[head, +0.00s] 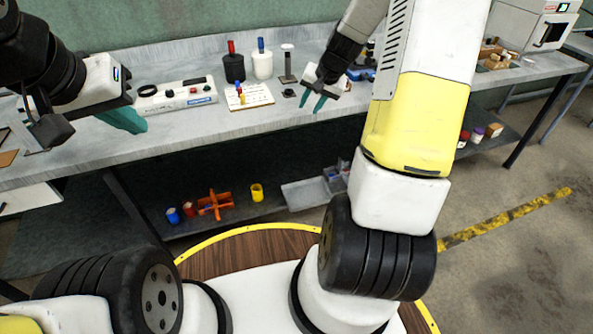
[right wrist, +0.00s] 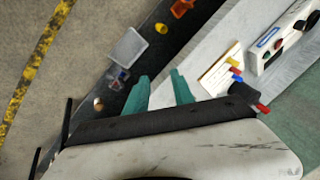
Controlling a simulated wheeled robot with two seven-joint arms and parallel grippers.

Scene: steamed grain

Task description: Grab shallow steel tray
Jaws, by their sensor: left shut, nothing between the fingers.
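A shallow grey tray (head: 303,195) lies on the lower shelf under the bench, right of the yellow cup. It also shows in the right wrist view (right wrist: 127,48), left of the fingers. My right gripper (head: 311,104) is open and empty near the bench's front edge, above and apart from the tray; its two teal fingers show spread in the right wrist view (right wrist: 160,80). My left gripper (head: 124,120) is shut and empty over the left part of the bench, far from the tray.
A divided grey bin (head: 337,178) stands close right of the tray, partly hidden by my right arm. A yellow cup (head: 257,193) and an orange caddy (head: 215,205) stand to its left. The bench top (head: 240,120) overhangs the shelf and carries bottles and a white board.

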